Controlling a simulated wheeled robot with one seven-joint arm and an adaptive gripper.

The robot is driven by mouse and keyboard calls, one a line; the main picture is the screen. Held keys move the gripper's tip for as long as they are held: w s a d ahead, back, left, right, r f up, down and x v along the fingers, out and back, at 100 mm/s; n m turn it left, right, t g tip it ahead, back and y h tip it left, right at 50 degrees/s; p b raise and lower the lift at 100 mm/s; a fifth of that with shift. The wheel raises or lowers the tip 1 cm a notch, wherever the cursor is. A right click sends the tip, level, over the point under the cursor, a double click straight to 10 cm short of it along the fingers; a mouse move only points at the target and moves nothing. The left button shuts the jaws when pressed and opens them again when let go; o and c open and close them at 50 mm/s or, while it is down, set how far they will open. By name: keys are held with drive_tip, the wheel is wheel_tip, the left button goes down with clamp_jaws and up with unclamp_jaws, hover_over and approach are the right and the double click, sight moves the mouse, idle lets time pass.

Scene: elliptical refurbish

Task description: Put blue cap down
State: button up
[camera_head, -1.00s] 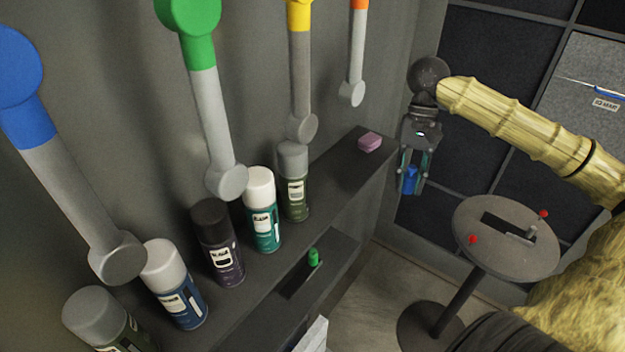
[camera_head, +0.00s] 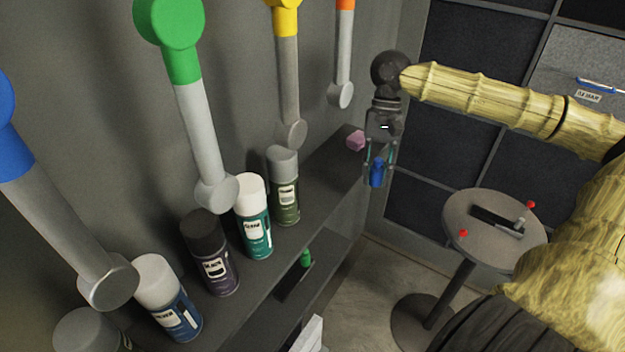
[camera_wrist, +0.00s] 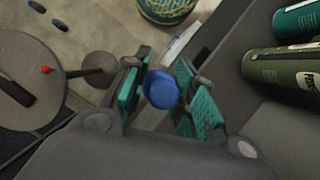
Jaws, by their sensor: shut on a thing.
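The blue cap (camera_head: 377,172) is held between the fingers of my gripper (camera_head: 379,163), which hangs pointing down near the far right end of the grey shelf. The cap is above the shelf's level or beside its edge; I cannot tell which from the head view. In the wrist view the blue cap (camera_wrist: 162,89) sits between the teal finger pads of my gripper (camera_wrist: 158,92), with open floor and the shelf's edge beyond it.
Several spray cans, such as the green one (camera_head: 284,188) and the teal one (camera_head: 253,218), stand on the shelf. A pink block (camera_head: 356,140) lies at its far end. A green cap (camera_head: 306,258) sits on the lower level. A round table (camera_head: 475,252) stands at right.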

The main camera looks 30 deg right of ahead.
drive_tip(key=w+a+p, duration=0.1)
drive_tip(key=w+a, duration=0.2)
drive_tip(key=w, duration=0.1)
drive_tip(key=w+a+f+p, duration=0.1)
drive_tip(key=w+a+p, duration=0.1)
drive_tip(key=w+a, duration=0.1)
drive_tip(key=w+a+f+p, duration=0.1)
drive_tip(key=w+a, duration=0.2)
drive_tip(key=w, duration=0.1)
drive_tip(key=shift+w+a+p, duration=0.35)
drive_tip(key=shift+d+f, duration=0.1)
drive_tip(key=shift+f, duration=0.7)
wheel_tip(320, 180, down, 2)
drive_tip(key=shift+f+p, duration=0.15)
drive_tip(key=shift+p, duration=0.95)
drive_tip(key=shift+w+f+p, duration=0.2)
drive_tip(key=shift+f+p, duration=0.2)
drive_tip(key=shift+p, duration=0.05)
drive_tip(key=shift+a+f, duration=0.15)
drive_tip(key=shift+a, duration=0.05)
drive_tip(key=shift+f, duration=0.2)
